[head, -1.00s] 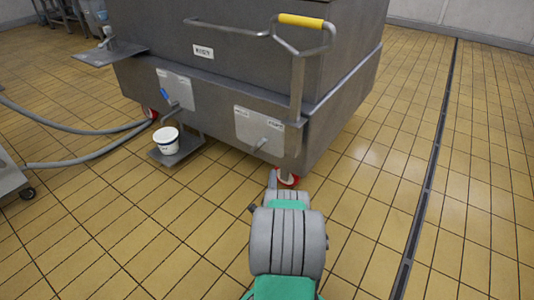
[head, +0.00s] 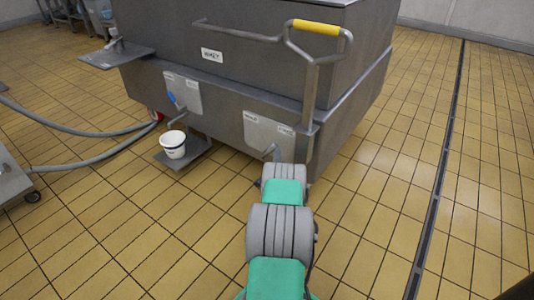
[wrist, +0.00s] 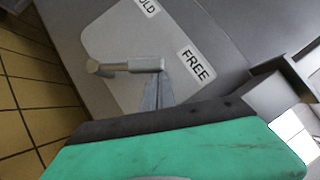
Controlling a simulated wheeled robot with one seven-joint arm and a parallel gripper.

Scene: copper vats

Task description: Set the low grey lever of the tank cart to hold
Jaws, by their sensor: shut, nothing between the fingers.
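The low grey lever (wrist: 130,66) shows in the wrist view as a short bar with a rounded knob at its left end. It is on a pale grey plate (wrist: 110,40) with a FREE label and a partly cut-off label ending in "OLD". In the head view the plate (head: 262,128) is low on the tank cart (head: 225,100), and my arm partly hides the lever. My gripper (wrist: 158,92) is shut and empty, its fingertips close by the lever's right end. I cannot tell whether they touch. In the head view the gripper (head: 277,154) is just in front of the plate.
A yellow-gripped handle (head: 315,27) rises above the plate's right side. A second plate with a blue-tipped lever (head: 172,97) is to the left, above a white bucket (head: 173,145). Hoses (head: 90,131) run left. Tiled floor is clear on the right, beside a drain (head: 440,170).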

